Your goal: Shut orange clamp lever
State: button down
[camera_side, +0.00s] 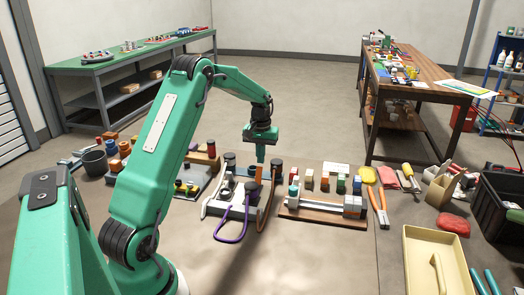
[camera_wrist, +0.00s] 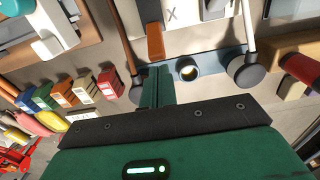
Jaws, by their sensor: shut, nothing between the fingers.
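An orange lever-like piece (camera_wrist: 155,42) shows in the wrist view, just beyond my fingertips. It lies against a pale block marked X (camera_wrist: 176,14), at the edge of a blue-grey plate (camera_wrist: 212,62). My gripper (camera_wrist: 156,82) is shut and empty, with its fingers just short of the orange piece; I cannot tell whether they touch it. In the side view my gripper (camera_side: 260,160) points down over the pump skid.
A purple hose (camera_side: 232,239) and a brown hose (camera_side: 264,215) loop off the skid's front. A dark-capped post (camera_wrist: 247,72) and a round-mouthed fitting (camera_wrist: 188,70) stand close right of my fingers. A wooden board with a clamp fixture (camera_side: 325,205) lies to the right.

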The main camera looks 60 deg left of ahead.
aim_at(258, 177)
jog(key=shift+f, duration=0.2)
jog(key=shift+f, duration=1.35)
jog(key=shift+s+d, duration=0.3)
dwell(0.3)
jog(key=shift+s+d, duration=0.2)
jog(key=shift+d, duration=0.05)
jog(key=shift+s+d, duration=0.75)
jog(key=shift+r, duration=0.15)
jog(key=shift+w+a+r, duration=0.15)
jog(key=shift+r, duration=1.35)
jog(key=shift+w+a+r, duration=0.15)
jog(key=shift+r, duration=1.3)
